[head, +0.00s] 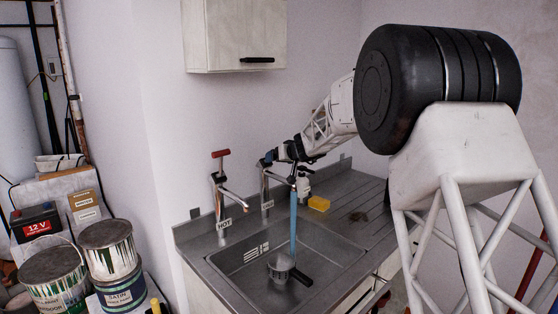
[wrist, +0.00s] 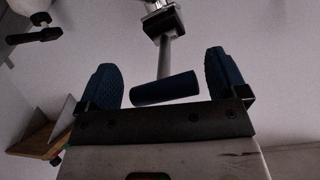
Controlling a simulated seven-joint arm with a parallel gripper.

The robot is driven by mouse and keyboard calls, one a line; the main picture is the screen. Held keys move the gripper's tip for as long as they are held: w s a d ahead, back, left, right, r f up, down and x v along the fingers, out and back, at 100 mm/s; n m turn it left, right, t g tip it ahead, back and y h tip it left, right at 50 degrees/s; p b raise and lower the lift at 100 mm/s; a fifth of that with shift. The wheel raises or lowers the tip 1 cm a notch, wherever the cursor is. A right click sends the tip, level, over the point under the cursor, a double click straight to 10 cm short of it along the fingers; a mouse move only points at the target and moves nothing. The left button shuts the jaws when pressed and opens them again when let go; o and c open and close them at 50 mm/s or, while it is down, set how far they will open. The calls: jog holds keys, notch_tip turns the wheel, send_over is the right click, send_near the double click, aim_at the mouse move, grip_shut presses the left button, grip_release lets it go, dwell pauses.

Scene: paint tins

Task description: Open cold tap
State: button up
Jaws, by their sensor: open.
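The cold tap (head: 265,188) stands at the back of the sink, with a label on its stem. Its blue bar handle (wrist: 165,88) shows in the wrist view between the two blue-padded fingers of my gripper (wrist: 162,82). The fingers are apart, one on each side of the handle, with gaps showing. In the head view my gripper (head: 275,156) is at the tap's top and largely hides the handle.
The hot tap (head: 221,190) with a red handle stands left of the cold tap. A yellow sponge (head: 319,203) and a bottle (head: 304,184) are to the right, by the drainer (head: 350,215). A cabinet (head: 235,38) hangs above. Paint tins (head: 110,255) stand at left.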

jog(key=v, duration=0.6)
jog(key=shift+s+d, duration=0.2)
jog(key=shift+s, duration=0.1)
jog(key=shift+r, duration=0.15)
jog(key=shift+a+r, duration=0.1)
jog(key=c, duration=0.5)
jog(key=shift+w+a+r, duration=0.1)
jog(key=shift+a+r, duration=0.05)
jog(key=shift+r, duration=0.1)
jog(key=shift+c, duration=1.1)
jog(key=a+r+n+g, duration=0.1)
jog(key=r, duration=0.1)
jog(key=w+a+r+n+g, duration=0.1)
jog(key=r, duration=0.1)
jog(key=a+r+n+g, duration=0.1)
jog(key=r, duration=0.1)
jog(key=shift+w, duration=0.25)
grip_shut()
notch_tip(320, 180, up, 8)
jog(key=w+d+n+g+h, duration=0.1)
jog(key=d+g+h, duration=0.1)
jog(key=h, duration=0.2)
jog(key=shift+g, duration=0.3)
jog(key=shift+w, duration=0.1)
